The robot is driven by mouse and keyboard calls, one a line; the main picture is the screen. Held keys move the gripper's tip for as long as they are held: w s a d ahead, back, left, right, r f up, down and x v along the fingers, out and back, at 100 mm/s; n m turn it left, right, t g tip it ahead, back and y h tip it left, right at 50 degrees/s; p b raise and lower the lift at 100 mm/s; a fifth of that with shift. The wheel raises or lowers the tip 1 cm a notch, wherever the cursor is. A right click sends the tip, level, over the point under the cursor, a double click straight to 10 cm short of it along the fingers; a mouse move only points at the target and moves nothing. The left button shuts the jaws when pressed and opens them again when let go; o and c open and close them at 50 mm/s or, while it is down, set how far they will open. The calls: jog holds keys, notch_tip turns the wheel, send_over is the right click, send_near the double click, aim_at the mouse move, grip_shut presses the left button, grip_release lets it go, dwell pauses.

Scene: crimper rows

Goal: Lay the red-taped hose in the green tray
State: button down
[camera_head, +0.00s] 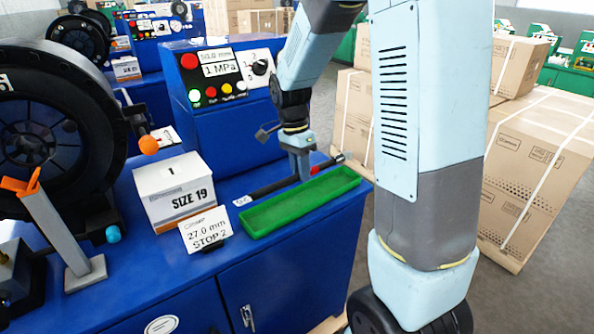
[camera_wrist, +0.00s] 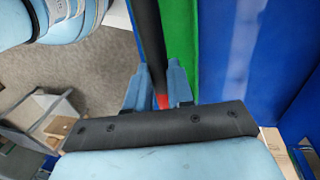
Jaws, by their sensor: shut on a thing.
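The black hose (camera_head: 270,189) is held in my gripper (camera_head: 302,172), which is shut on it near a red band. In the wrist view the hose (camera_wrist: 148,35) runs up the picture from between the two blue-grey fingers (camera_wrist: 160,88), and the red tape (camera_wrist: 162,101) shows between them. The long, shallow green tray (camera_head: 300,204) lies on the blue bench and looks empty. In the head view the hose lies along the tray's far side, roughly parallel to it. In the wrist view the tray (camera_wrist: 190,40) is just right of the hose. The height of the hose above the bench is unclear.
A white SIZE 19 box (camera_head: 174,190) and a STOP 2 card (camera_head: 206,229) stand left of the tray. A blue control panel (camera_head: 225,80) rises behind. A large black reel (camera_head: 45,130) is at left. Strapped cartons (camera_head: 540,150) stand on the floor at right.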

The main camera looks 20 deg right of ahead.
aim_at(302, 203)
dwell(0.4)
jog(key=shift+f, duration=0.2)
jog(key=shift+w+a+x, duration=0.1)
jog(key=shift+w+x, duration=0.15)
jog(key=shift+x, duration=0.8)
jog(key=shift+w+a+x, duration=0.1)
jog(key=shift+w+x, duration=0.1)
jog(key=shift+x, duration=0.85)
jog(key=shift+w+x, duration=0.25)
jog(key=shift+x, duration=0.75)
jog(key=shift+f, duration=0.6)
jog(key=c, duration=0.9)
grip_release()
jog(key=shift+r, duration=0.1)
jog(key=shift+s+v, duration=0.2)
jog(key=shift+v, duration=0.75)
jog(key=shift+s+v, duration=0.25)
jog(key=shift+v, duration=0.65)
jog(key=shift+s+v, duration=0.2)
jog(key=shift+v, duration=0.75)
